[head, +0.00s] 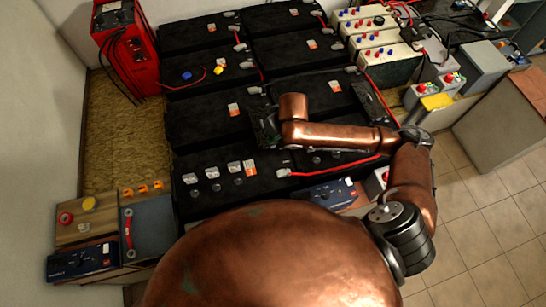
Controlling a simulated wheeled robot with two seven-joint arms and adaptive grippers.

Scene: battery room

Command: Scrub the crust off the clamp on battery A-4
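Several large black batteries stand in two columns on a rack, such as the front one (235,190) and the one behind it at left (200,122). Their labels are too small to read, so I cannot tell which is A-4. No crusted clamp or scrubbing tool can be made out clearly. My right arm comes in from the lower right, bends at the elbow and reaches left over the middle batteries. A dark part at its wrist end, probably my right gripper (264,128), is small and partly hidden; its fingers cannot be made out. My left gripper is not in view.
A red charger (127,48) stands at the back left. Cream batteries (385,58) with blue and red caps stand at the back right, near a grey box (478,68). A wooden board (88,218) is at the front left. Tiled floor (490,215) is clear at right.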

